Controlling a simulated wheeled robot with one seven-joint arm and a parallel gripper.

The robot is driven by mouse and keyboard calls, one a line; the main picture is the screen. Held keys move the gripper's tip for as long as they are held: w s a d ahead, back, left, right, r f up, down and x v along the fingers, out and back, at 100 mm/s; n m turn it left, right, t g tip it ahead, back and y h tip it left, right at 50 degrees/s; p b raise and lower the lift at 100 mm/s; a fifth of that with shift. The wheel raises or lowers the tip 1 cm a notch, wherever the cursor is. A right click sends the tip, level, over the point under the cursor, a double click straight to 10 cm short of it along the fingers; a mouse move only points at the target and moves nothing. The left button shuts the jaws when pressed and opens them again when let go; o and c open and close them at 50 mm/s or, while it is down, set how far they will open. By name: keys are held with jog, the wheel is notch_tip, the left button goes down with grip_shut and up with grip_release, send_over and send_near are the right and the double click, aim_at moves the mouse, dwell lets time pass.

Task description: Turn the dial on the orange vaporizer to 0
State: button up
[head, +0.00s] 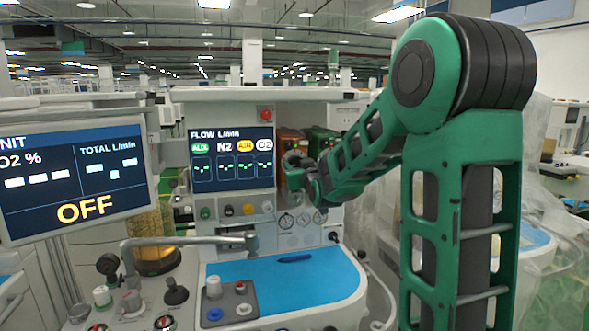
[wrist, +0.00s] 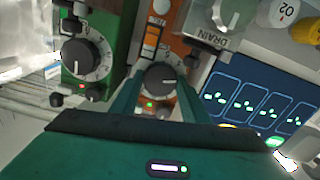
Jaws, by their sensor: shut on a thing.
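The orange vaporizer (wrist: 178,49) is in the middle of the wrist view, which sees it roughly upside down. Its round dark dial (wrist: 160,78) has a pale scale ring, and its numbers are too small to read. My gripper (wrist: 160,84) has one finger on each side of the dial and is shut on it. In the head view the orange vaporizer (head: 290,142) stands just right of the flow screen, partly hidden by my gripper (head: 296,172).
A green vaporizer (wrist: 107,28) with its own dial (wrist: 80,57) stands close beside the orange one. The flow screen (head: 232,158) is on the other side. A blue worktop (head: 285,283) with a pen (head: 295,258) lies below. A monitor (head: 75,178) reading OFF is at left.

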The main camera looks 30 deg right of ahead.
jog(key=shift+a, duration=0.1)
jog(key=m, duration=0.4)
jog(key=shift+m, duration=0.3)
jog(key=m, duration=0.5)
jog(key=shift+f+y, duration=0.1)
jog(key=shift+y, duration=0.2)
jog(key=m, duration=0.4)
jog(key=shift+d+f+m, duration=0.1)
jog(key=shift+d+m, duration=0.1)
jog(key=shift+m, duration=0.2)
jog(key=m, duration=0.4)
jog(key=shift+f+m, duration=0.15)
jog(key=shift+m, duration=0.15)
jog(key=shift+s, duration=0.1)
jog(key=o, duration=1.1)
jog(key=shift+c, duration=0.2)
